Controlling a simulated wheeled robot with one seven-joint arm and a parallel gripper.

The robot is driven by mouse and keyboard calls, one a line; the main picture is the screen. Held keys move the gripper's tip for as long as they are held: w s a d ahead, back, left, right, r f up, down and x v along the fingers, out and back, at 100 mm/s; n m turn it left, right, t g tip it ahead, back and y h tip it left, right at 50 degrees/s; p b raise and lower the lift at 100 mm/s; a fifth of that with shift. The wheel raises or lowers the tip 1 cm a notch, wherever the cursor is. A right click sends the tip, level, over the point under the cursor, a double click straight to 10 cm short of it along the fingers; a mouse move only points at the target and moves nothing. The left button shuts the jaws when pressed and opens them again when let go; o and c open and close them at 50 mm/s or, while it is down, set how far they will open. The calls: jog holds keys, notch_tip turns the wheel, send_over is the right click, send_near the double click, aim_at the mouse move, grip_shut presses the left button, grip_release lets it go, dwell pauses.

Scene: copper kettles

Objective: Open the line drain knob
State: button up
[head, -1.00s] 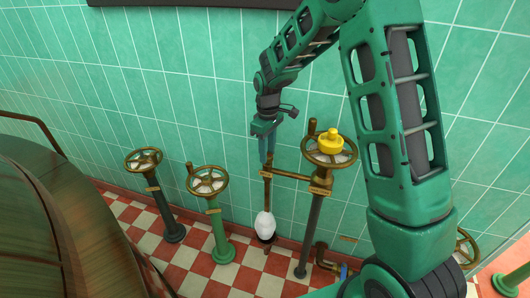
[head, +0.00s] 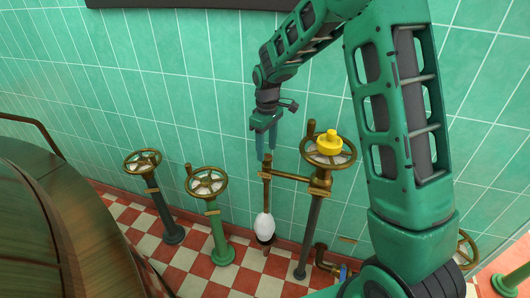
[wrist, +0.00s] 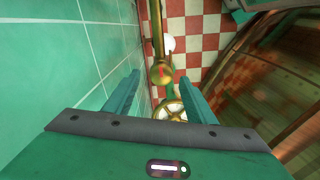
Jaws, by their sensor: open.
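No label in view names the line drain knob. A slim upright brass rod (head: 267,170) stands by the wall, joined by a brass cross pipe to a taller valve post. In the wrist view, its round brass top (wrist: 163,76) with a small red mark lies between and beyond my fingertips. My gripper (head: 266,153) points down just above the rod, with its two fingers apart and nothing between them. It also shows in the wrist view (wrist: 160,79). Whether the fingertips touch the brass top is not clear.
A yellow knob (head: 328,142) sits on the handwheel (head: 344,159) to the right. Two more handwheels, one on a green post (head: 221,229) and one on a dark post (head: 164,219), stand left. A white bulb-shaped part (head: 264,226) is low on the rod. The tiled wall is close behind.

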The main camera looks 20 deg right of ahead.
aim_at(268, 156)
notch_tip(268, 156, up, 9)
jog(key=shift+f, duration=0.2)
dwell(0.5)
jog(key=s+d+r+m+t, duration=0.1)
jog(key=s+d+r+m, duration=0.15)
jog(key=s, duration=0.45)
jog(key=s+d+r+m+t, duration=0.1)
jog(key=s+m+t, duration=0.15)
jog(key=s, duration=0.55)
jog(key=s+d+r+m+t, duration=0.1)
jog(key=s+d+r+m, duration=0.15)
jog(key=s, duration=0.45)
jog(key=s+d+f+m+g, duration=0.1)
jog(key=s+d+m+g, duration=0.1)
jog(key=s+d, duration=0.3)
jog(key=s+d+f+m+g, duration=0.1)
jog(key=s+d+m, duration=0.4)
jog(key=s, duration=0.7)
jog(key=shift+d+g, duration=0.5)
jog(key=shift+g, duration=0.35)
